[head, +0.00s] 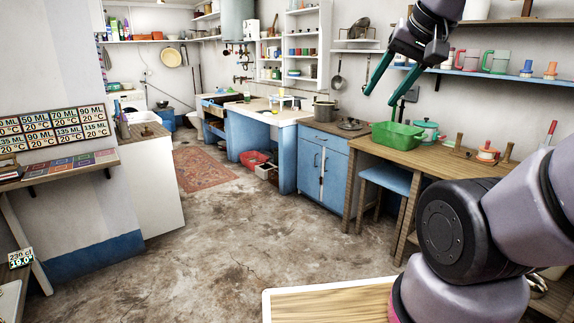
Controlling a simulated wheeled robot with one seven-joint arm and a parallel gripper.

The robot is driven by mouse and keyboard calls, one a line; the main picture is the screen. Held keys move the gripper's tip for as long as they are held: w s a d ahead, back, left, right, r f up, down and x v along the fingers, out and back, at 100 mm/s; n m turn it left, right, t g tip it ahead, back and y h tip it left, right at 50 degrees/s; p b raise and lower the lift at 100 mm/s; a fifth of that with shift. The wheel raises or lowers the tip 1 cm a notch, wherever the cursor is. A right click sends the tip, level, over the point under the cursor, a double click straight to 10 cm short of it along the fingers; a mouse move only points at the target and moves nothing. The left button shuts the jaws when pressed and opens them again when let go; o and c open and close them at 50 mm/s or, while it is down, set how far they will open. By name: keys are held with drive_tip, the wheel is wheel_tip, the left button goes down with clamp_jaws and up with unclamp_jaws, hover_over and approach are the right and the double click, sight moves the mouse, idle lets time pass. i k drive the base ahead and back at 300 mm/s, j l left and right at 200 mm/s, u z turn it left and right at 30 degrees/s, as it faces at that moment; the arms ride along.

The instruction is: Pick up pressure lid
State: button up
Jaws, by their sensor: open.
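A flat, dark, lid-like disc (352,124) lies on top of the blue cabinet (322,172). It is small in the view, and I cannot be sure that it is the pressure lid. A metal pot (325,110) stands to its left. My gripper (379,98) shows at the upper right, with two teal fingers pointing down. It is open, with nothing visible between the fingers, and appears raised in the air, apart from the counter items.
A green basin (397,136) and a teal pot (427,131) stand on the wooden table (440,160) to the right. A blue stool (388,180) stands below it. A wall shelf (480,74) holds mugs. The concrete floor (220,240) is largely clear.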

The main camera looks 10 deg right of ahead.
sight(350, 125)
drive_tip(key=i+l, duration=0.35)
drive_tip(key=i, duration=0.15)
drive_tip(key=i+l+z, duration=0.15)
drive_tip(key=i+l, duration=0.15)
drive_tip(key=i, duration=0.2)
drive_tip(key=i+l, duration=0.3)
drive_tip(key=i, duration=0.25)
drive_tip(key=i+l+z, duration=0.15)
drive_tip(key=i+l, duration=0.15)
drive_tip(key=i, duration=0.2)
drive_tip(key=i+l, duration=0.2)
drive_tip(key=i, duration=0.35)
drive_tip(key=i+l+z, duration=0.15)
drive_tip(key=i, duration=0.4)
